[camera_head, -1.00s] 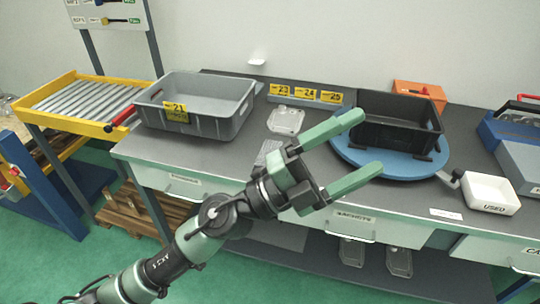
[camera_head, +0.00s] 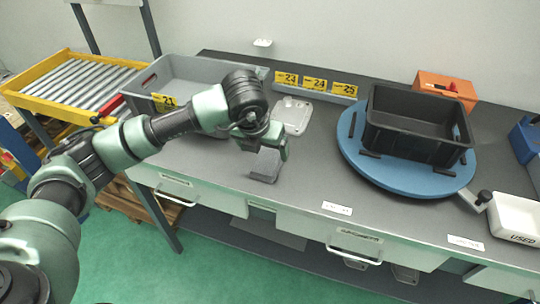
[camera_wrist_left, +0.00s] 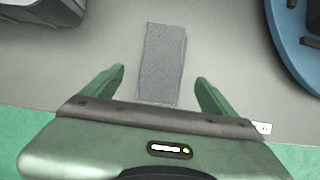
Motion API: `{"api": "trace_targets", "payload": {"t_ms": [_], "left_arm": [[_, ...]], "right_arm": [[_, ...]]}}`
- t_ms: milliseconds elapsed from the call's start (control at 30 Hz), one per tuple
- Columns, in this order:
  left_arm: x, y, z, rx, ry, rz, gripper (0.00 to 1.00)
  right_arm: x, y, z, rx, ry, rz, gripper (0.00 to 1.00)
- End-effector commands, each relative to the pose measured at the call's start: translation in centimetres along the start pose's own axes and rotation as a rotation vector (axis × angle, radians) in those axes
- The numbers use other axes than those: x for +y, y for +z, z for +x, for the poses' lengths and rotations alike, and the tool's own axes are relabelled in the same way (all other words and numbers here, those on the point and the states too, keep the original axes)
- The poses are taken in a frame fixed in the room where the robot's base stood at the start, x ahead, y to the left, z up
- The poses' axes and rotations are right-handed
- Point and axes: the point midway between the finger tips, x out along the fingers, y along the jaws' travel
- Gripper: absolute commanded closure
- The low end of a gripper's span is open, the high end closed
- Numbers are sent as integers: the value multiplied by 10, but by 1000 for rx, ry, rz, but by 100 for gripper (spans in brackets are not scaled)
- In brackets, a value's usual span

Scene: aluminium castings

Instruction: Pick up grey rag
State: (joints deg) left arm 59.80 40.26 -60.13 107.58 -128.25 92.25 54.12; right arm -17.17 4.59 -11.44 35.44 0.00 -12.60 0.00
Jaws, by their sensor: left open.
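The grey rag (camera_head: 265,166) is a flat rectangle on the grey bench top, near the front edge. In the left wrist view the rag (camera_wrist_left: 162,62) lies lengthwise, with its near end between my fingertips. My left gripper (camera_head: 270,142) is open and points down over the rag, covering part of it in the head view. In the left wrist view the open left gripper (camera_wrist_left: 159,75) has one finger on each side of the rag's near end, with a gap to both. No contact shows. My right gripper is not in view.
A grey crate (camera_head: 190,75) labelled 21 stands left of the rag, partly behind my arm. A pale casting (camera_head: 292,115) lies behind the rag. A blue turntable (camera_head: 395,175) bears a black crate (camera_head: 415,120) to the right. A white USED tray (camera_head: 515,218) sits at far right.

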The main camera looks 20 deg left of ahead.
Motion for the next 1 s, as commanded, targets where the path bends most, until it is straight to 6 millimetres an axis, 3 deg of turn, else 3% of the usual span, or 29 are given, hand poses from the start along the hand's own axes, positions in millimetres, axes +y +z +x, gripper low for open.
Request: {"api": "trace_targets", "payload": {"t_ms": [67,167,400,633,667,800,900,1000], "left_arm": [[0,0,8,4,0,0,13],[-2,2,22,5,-1,0,13],[-3,2,52,1,-2,2,13],[-3,2,54,0,-4,3,13],[-3,2,54,0,-5,3,16],[-3,2,54,0,-5,2,54],[-3,2,54,0,-4,2,78],[-3,2,54,-1,-5,2,78]], "right_arm": [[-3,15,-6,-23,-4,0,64],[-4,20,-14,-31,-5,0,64],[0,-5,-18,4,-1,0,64],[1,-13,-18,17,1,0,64],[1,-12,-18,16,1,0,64],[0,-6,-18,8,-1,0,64],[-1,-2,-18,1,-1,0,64],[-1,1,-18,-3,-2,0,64]]}}
